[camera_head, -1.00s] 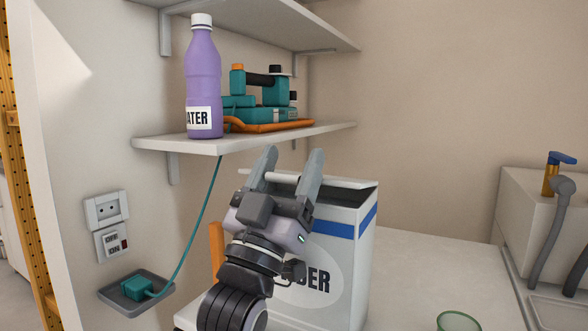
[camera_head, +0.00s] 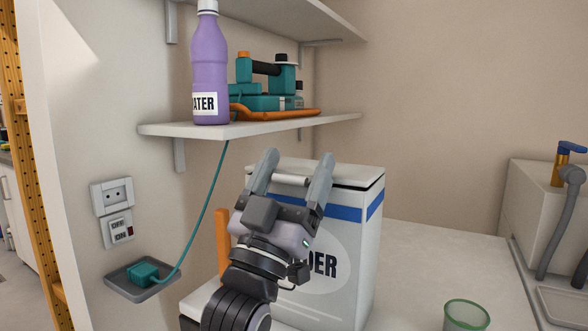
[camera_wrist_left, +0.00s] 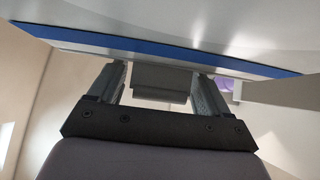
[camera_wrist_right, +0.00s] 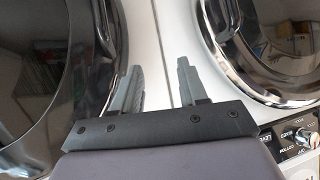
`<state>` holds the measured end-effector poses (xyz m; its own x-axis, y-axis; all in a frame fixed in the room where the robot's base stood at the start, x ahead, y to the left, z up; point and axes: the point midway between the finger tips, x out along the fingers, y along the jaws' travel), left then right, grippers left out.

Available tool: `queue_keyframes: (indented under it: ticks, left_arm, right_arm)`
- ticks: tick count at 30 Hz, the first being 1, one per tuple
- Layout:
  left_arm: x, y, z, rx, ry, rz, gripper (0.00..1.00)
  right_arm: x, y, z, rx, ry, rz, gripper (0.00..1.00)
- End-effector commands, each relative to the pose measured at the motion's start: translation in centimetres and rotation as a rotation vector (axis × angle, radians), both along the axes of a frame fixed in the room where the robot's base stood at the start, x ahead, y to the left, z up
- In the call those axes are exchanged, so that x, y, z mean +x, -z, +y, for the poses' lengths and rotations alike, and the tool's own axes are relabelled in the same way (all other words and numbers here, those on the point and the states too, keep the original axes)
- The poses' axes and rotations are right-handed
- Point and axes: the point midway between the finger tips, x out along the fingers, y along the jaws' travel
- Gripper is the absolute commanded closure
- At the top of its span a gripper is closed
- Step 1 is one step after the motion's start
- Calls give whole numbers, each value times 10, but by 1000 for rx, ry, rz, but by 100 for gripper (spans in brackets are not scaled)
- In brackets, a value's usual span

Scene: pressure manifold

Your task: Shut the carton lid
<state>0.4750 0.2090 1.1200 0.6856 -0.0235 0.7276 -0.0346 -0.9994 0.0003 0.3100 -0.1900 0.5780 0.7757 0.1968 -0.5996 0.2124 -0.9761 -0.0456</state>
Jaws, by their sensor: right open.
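The carton (camera_head: 345,240) is a white box with a blue band and black lettering, upright on the counter. Its pale lid (camera_head: 345,174) lies about level on top, with no clear gap along the visible edges. My left gripper (camera_head: 297,157) is at the carton's front upper edge, its fingers apart on either side of a small pale tab (camera_head: 291,180). My right gripper (camera_wrist_right: 158,66) is open and empty, away from the carton in front of round-doored machines.
A shelf (camera_head: 260,128) above and behind the carton holds a purple water bottle (camera_head: 210,75) and a teal device (camera_head: 268,88). A green cup (camera_head: 466,316) stands on the counter, right of the carton. A sink tap (camera_head: 566,165) is at far right.

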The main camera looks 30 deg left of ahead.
Motion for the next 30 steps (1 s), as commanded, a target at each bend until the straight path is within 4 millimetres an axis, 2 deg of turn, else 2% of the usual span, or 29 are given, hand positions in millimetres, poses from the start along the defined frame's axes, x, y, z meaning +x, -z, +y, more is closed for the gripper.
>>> queue_keyframes:
  ticks: [11, 24, 30]
  left_arm:
    - [-2, 1, 0, 0, 0, -3, 15]
    - [-37, 41, 1, -1, 1, 1, 15]
    - [-47, 51, 2, 0, 0, 0, 15]
  right_arm:
    - [-1, 1, 0, 0, 0, 2, 57]
    - [0, 11, 0, 0, -1, 1, 57]
    - [1, 12, 0, 0, -1, -1, 57]
